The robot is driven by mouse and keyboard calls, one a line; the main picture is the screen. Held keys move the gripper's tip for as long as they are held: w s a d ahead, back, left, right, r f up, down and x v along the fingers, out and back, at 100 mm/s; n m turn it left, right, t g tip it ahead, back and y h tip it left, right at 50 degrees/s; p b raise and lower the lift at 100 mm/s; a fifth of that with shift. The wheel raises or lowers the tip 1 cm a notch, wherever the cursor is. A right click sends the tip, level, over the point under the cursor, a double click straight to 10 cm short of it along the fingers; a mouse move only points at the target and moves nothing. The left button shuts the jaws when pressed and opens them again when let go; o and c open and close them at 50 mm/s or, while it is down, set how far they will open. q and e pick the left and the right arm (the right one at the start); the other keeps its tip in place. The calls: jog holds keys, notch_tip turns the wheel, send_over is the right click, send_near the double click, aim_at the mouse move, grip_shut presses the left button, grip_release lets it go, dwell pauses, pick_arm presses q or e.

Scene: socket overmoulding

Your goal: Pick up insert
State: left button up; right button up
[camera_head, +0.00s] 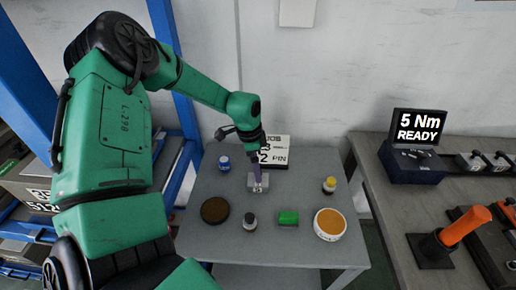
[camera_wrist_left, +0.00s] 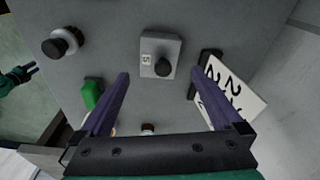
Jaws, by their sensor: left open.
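A small grey block (camera_head: 258,187), marked with a digit, stands on the grey table below my left gripper (camera_head: 258,174). In the left wrist view the block (camera_wrist_left: 150,45) carries a round black piece (camera_wrist_left: 163,67), which may be the insert. My left gripper (camera_wrist_left: 168,68) points down with its two purple fingers apart, one on either side of the block in that view. It is empty. Contact with the block cannot be told. What looks like my right gripper (camera_wrist_left: 30,71) shows small at the left wrist view's left edge; its jaws are unclear.
A "2 PIN" sign (camera_head: 274,154) stands close behind the block. Around it are a blue jar (camera_head: 224,163), brown disc (camera_head: 215,210), dark bottle (camera_head: 250,224), green block (camera_head: 288,218), orange-filled tub (camera_head: 330,224) and yellow-capped bottle (camera_head: 329,185). A workbench (camera_head: 385,213) stands right.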

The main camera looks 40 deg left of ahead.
pick_arm(q)
jog(key=f, duration=0.1)
jog(key=f+b, duration=0.1)
jog(key=f, duration=0.1)
jog(key=f+b, duration=0.1)
jog(key=shift+w+d+f, duration=0.2)
jog(key=shift+d+f, duration=0.2)
jog(key=shift+a+r, duration=0.1)
jog(key=shift+c, duration=0.6)
grip_shut()
pick_arm(e)
jog(key=f, duration=0.2)
jog(key=a, duration=0.1)
jog(key=shift+w+f, duration=0.25)
jog(key=shift+f, duration=0.15)
